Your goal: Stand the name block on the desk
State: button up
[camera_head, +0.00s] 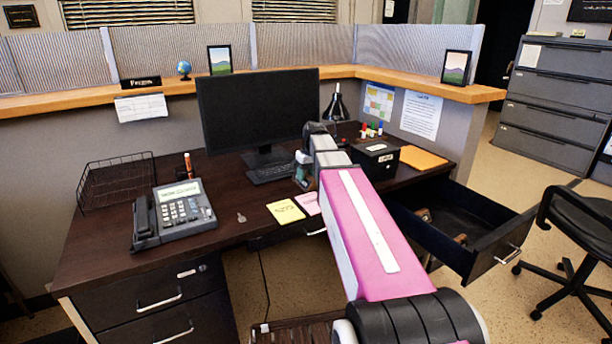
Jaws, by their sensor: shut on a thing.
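A black name block (139,82) with white lettering, which looks like "Fergus", stands upright on the wooden ledge behind the desk (95,240), at the left. My arm reaches forward over the desk's right half.
An open drawer (482,254) juts out at right. The front left of the desktop is bare.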

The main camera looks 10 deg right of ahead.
jog(key=o, duration=1)
jog(key=shift+r, duration=0.1)
notch_tip(320, 180, up, 12)
jog(key=d, duration=0.2)
jog(key=shift+s, duration=0.3)
